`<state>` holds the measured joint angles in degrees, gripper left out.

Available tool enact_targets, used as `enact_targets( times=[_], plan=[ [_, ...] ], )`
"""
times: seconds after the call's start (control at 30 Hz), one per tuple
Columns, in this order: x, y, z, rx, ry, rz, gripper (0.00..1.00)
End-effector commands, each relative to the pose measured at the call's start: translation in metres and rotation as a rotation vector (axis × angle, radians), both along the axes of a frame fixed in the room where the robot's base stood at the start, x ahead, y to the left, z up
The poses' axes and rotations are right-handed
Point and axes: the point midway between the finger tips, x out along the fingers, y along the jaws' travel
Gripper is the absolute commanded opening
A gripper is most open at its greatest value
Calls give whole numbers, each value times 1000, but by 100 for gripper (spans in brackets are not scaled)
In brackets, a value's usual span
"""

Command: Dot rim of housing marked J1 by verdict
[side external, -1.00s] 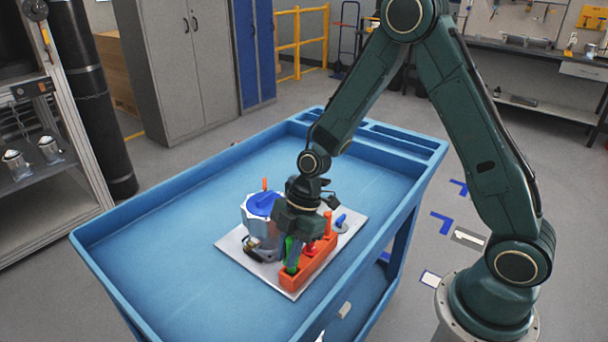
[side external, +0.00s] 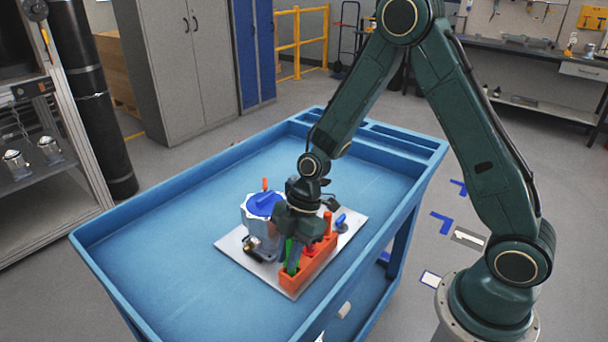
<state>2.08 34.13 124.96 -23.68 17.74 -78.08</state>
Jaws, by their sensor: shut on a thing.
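A grey housing with a blue top (side external: 263,206) stands on a pale plate (side external: 233,243) on the cart. No J1 mark can be read at this size. An orange holder (side external: 322,257) sits on the plate to the right of the housing, with a green marker (side external: 292,256) and red and orange ones in it. My gripper (side external: 296,246) points down over the holder. Its jaws are shut on what appears to be the green marker, which stands at the holder's near end. The exact contact is too small to see.
A small blue item (side external: 341,220) lies at the plate's right corner. A small dark and brass fitting (side external: 252,246) is in front of the housing. The blue cart (side external: 160,250) has raised rims and clear room left and behind.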

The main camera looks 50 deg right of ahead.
Motion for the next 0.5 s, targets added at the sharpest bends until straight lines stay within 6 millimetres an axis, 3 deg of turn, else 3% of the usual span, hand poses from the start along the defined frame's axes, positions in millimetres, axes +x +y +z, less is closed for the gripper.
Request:
enact_targets(
  times=[0.5],
  plan=[
    [0,0,-7,0,0,0,0]
  ],
)
